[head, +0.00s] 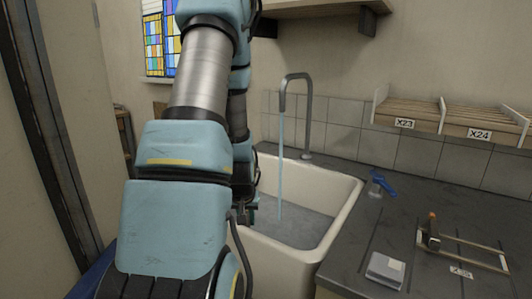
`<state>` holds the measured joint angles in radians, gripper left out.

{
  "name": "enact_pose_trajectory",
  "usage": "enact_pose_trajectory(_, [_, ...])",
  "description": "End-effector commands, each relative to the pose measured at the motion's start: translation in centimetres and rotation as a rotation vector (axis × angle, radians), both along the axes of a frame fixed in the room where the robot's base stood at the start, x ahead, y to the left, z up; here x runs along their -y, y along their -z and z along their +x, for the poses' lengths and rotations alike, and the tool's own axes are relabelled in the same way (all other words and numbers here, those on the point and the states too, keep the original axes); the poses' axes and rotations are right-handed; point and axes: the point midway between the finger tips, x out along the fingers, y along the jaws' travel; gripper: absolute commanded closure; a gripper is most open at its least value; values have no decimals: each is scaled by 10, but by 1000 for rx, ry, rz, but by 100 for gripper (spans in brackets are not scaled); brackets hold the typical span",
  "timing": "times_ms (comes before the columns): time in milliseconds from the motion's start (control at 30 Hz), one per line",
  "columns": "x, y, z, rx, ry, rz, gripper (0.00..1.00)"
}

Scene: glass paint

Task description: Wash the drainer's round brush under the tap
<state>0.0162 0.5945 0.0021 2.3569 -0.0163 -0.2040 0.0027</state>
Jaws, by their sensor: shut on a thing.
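My gripper (248,208) is over the left part of the white sink (345,222), largely hidden behind my own arm. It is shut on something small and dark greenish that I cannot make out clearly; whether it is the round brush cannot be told. The grey tap (309,120) stands behind the sink with its spout bent over. A thin stream of water (281,165) runs from it into the basin, to the right of my gripper and apart from it in the picture. Water lies in the basin.
A wooden rack (482,250) with an orange-topped item stands on the dark counter (420,208) at right. A blue-handled tool (383,183) and a grey-white box (385,270) lie nearby. Labelled shelves (410,112) hang on the wall. The sink's right side is free.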

Motion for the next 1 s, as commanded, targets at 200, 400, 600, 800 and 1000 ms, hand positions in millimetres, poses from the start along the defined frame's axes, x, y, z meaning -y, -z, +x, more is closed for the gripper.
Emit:
enact_pose_trajectory(200, [-7, 1, 0, -3, -3, 1, 100])
enact_pose_trajectory(400, [-6, 1, -1, -5, -2, 2, 100])
enact_pose_trajectory(600, [-1, 1, -2, -6, -1, 2, 100])
enact_pose_trajectory(800, [5, 1, -4, -5, -1, 1, 100])
enact_pose_trajectory(1000, [6, 0, -3, -3, -1, 1, 100])
